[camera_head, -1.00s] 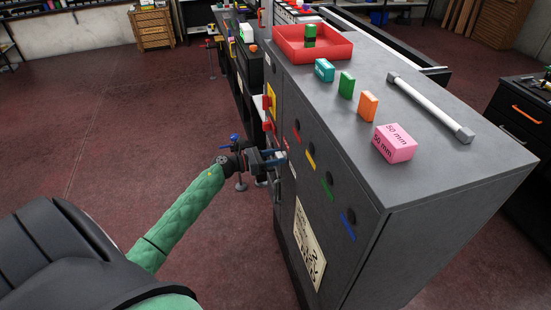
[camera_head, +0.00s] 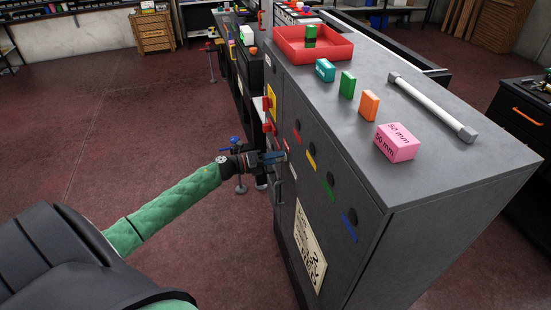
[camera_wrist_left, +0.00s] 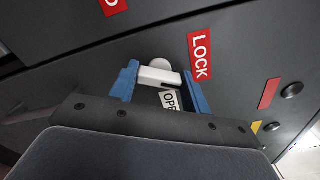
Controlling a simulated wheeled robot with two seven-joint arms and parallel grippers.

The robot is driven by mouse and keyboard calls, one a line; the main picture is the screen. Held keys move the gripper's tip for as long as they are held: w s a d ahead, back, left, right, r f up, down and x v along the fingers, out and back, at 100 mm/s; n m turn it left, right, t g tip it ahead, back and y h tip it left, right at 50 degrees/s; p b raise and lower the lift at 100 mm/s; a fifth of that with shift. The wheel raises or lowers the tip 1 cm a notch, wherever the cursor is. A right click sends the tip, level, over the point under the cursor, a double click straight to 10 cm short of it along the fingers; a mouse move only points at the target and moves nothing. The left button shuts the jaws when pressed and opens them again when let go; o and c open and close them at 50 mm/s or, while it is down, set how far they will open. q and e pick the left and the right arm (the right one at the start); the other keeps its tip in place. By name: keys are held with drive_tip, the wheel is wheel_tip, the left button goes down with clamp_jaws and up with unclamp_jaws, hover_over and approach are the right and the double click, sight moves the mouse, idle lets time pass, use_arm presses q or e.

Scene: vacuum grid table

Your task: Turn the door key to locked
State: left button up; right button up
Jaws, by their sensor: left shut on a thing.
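My left gripper (camera_head: 272,157) is at the front face of the grey cabinet (camera_head: 405,245), near its door edge. In the left wrist view the blue fingers of my left gripper (camera_wrist_left: 160,88) are on both sides of a white key bow (camera_wrist_left: 160,75), shut on it. A round white part shows behind the key. A red LOCK label (camera_wrist_left: 199,56) is on the face to the right of the key. A white label reading OP, partly hidden, is below the key (camera_wrist_left: 169,100). My right gripper is not in view.
A door handle (camera_head: 280,190) sits below the gripper. Open floor lies left.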

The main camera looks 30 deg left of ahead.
use_arm(q)
drive_tip(key=n, duration=0.6)
drive_tip(key=shift+a+p, duration=0.1)
drive_tip(key=shift+p, duration=0.3)
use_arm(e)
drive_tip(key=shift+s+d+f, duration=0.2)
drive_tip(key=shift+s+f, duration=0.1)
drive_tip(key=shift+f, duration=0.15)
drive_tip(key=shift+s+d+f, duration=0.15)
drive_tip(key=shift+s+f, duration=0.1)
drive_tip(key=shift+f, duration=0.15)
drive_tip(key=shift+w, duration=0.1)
use_arm(q)
drive_tip(key=o, duration=1)
drive_tip(key=shift+f, duration=0.1)
drive_tip(key=shift+c, duration=0.2)
